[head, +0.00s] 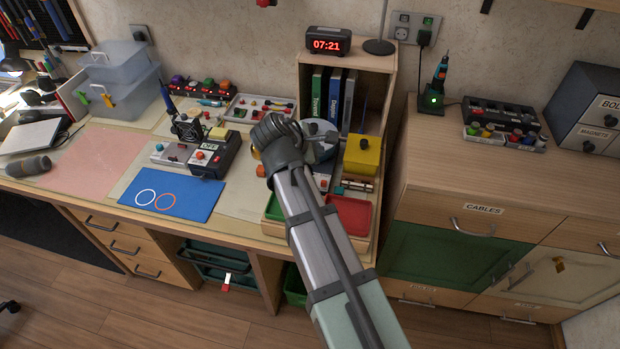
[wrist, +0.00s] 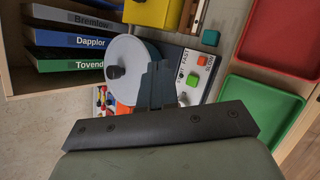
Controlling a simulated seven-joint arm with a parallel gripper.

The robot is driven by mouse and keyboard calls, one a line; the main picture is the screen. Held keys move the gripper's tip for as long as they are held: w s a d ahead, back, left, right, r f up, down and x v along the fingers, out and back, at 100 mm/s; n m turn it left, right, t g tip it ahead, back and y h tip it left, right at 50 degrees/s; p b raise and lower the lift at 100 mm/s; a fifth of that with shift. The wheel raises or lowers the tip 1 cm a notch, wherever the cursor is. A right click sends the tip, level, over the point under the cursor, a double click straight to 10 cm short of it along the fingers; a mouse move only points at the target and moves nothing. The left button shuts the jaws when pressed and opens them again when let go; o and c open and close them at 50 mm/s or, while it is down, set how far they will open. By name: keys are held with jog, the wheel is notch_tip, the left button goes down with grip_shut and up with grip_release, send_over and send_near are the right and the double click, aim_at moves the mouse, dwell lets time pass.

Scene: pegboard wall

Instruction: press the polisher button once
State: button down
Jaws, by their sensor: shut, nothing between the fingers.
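A machine with a round pale drum (wrist: 128,62) and a black knob, which I take for the polisher, stands on the bench below the shelf. In the head view its drum (head: 322,133) is partly behind my gripper. In the wrist view its pale panel (wrist: 187,92) carries an orange button (wrist: 202,60) and a green button (wrist: 193,80); a "FAST" label is readable. I cannot tell which button is the polisher's. My gripper (wrist: 155,84) is shut and empty, in front of the drum and panel in that view. In the head view my gripper (head: 268,133) appears above the bench; contact is not visible.
A yellow box (head: 362,156) stands right of the machine. A red tray (head: 350,215) and a green tray (head: 275,208) lie at the bench's front. A boxed device (head: 215,156) stands left. Binders (head: 332,97) fill the shelf behind.

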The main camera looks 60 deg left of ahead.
jog(key=shift+s+a+r+n+y, duration=0.15)
jog(key=shift+s+a+n, duration=0.05)
jog(key=shift+s+a, duration=0.2)
jog(key=shift+s+a+r+n+y, duration=0.1)
jog(key=shift+s+a+n+y, duration=0.15)
jog(key=shift+a, duration=0.25)
jog(key=shift+f, duration=0.15)
jog(key=shift+f, duration=4.25)
jog(key=shift+f, duration=0.15)
jog(key=shift+f, duration=0.3)
jog(key=shift+f, duration=0.5)
jog(key=shift+r, duration=0.95)
